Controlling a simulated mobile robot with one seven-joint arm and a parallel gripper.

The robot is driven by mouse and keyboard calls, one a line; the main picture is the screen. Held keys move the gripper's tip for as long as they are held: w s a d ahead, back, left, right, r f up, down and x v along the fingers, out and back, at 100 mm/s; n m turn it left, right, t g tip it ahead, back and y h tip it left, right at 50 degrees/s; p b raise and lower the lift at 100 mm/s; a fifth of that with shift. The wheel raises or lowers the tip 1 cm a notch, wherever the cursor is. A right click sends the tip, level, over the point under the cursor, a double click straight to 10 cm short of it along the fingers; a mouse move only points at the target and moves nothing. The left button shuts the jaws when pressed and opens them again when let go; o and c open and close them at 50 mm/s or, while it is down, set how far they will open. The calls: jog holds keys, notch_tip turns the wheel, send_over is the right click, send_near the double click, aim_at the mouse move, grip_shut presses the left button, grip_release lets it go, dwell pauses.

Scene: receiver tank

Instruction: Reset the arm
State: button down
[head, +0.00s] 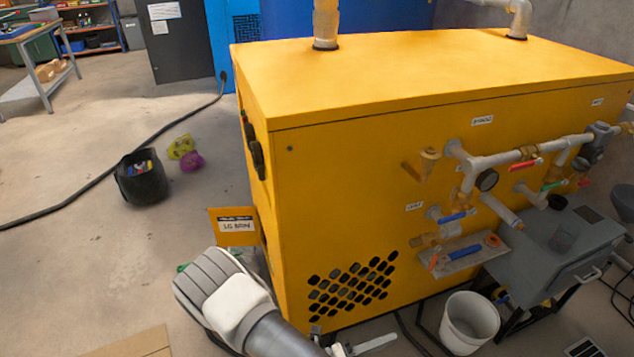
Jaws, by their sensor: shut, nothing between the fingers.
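My arm (245,310) shows at the bottom of the head view, with a ribbed grey and white joint and a dark grey link running down to the lower edge. It is bent in front of the lower left corner of the yellow machine cabinet (345,190). I cannot make out my gripper in this view; the arm runs out of the picture at the bottom. A small pale piece (375,343) shows at the lower edge beside the link, and I cannot tell what it is.
Pipes and valves (500,160) stick out from the cabinet front. A white bucket (468,322) and a grey box on a stand (550,250) stand at the lower right.

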jog(key=s+r+n+y+p, duration=0.2)
jog(key=r+n+y+p, duration=0.3)
jog(key=r+n, duration=0.5)
jog(key=s+r+n+y+p, duration=0.3)
jog(key=r+n+y+p, duration=0.3)
jog(key=r, duration=2.2)
jog(key=s+r+n+y+p, duration=0.3)
jog(key=r+n+y+p, duration=0.3)
jog(key=r+n, duration=1)
notch_tip(320, 180, up, 4)
jog(key=a+p, duration=0.1)
jog(key=p, duration=0.2)
jog(key=shift+g, duration=0.3)
jog(key=shift+f, duration=0.1)
